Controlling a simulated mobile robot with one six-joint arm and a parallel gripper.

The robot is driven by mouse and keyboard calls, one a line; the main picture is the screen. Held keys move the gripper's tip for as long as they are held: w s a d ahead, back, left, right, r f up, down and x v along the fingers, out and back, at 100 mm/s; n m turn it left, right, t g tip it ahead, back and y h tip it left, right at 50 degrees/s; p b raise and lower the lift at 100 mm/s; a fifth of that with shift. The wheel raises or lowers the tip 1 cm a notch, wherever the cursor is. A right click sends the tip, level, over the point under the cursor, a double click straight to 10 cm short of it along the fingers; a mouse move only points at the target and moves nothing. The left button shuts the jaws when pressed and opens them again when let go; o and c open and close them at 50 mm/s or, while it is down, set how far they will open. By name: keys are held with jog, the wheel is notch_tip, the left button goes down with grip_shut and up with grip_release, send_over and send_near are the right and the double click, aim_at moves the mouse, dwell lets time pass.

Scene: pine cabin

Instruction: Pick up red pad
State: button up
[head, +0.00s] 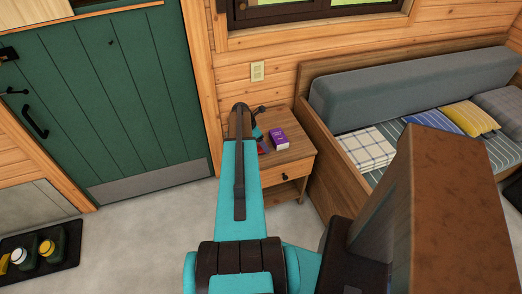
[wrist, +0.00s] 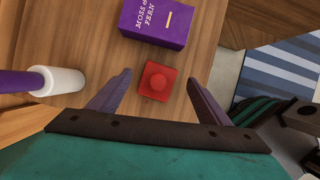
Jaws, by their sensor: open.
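The red pad (wrist: 157,81) is a small square block with a round raised knob on top. It lies on the wooden nightstand (head: 301,149). In the wrist view it sits between and slightly beyond the fingertips of my open gripper (wrist: 162,80); I cannot tell the height gap. In the head view only a bit of red (head: 263,148) shows beside my arm, which hides most of that spot.
A purple book (wrist: 158,20) lies just beyond the pad. A purple and white cylinder (wrist: 58,81) is to the left. The nightstand edge is close on the right. A bench with cushions (head: 372,92) stands right of the nightstand.

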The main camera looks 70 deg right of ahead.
jog(key=shift+x, duration=1.1)
jog(key=c, duration=1.1)
